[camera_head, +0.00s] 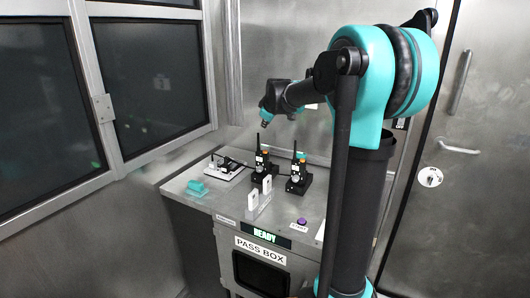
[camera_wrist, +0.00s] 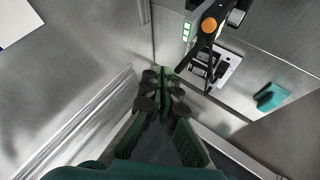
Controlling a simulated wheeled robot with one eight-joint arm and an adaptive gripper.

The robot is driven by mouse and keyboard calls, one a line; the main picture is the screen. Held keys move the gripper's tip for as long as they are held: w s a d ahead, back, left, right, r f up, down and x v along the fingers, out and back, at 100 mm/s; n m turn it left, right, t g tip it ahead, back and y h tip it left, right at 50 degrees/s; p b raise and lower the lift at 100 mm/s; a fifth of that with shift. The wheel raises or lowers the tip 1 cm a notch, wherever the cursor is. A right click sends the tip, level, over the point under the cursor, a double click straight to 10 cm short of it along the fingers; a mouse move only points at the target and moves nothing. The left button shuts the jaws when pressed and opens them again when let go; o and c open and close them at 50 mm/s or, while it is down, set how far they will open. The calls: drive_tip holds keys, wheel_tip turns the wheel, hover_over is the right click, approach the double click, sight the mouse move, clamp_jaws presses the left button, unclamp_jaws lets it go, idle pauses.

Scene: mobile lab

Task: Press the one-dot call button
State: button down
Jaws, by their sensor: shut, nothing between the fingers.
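No one-dot mark is readable on any button in either view, so I cannot tell which one is the one-dot call button. Two black handheld radios stand in black bases on the metal counter (camera_head: 225,202): a left radio (camera_head: 262,166) and a right radio (camera_head: 298,171), each with an orange-topped part. In the wrist view an orange round knob (camera_wrist: 209,25) shows on a black device at the top. A purple button (camera_head: 302,221) sits at the counter's front right. My gripper (camera_wrist: 164,77) is shut and empty, raised above the counter's back area, apart from the radios.
A white plate with black fittings (camera_head: 226,170) lies at the back left, near a teal block (camera_head: 197,188). A lit READY sign (camera_head: 271,238) is above the PASS BOX label (camera_head: 261,250). Windows border the left.

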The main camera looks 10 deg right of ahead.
sight(265, 152)
drive_tip(key=shift+f, duration=4.3)
drive_tip(key=shift+f, duration=0.15)
drive_tip(key=shift+f, duration=0.25)
drive_tip(key=shift+f, duration=0.4)
drive_tip(key=shift+r, duration=0.85)
drive_tip(key=shift+r, duration=2.5)
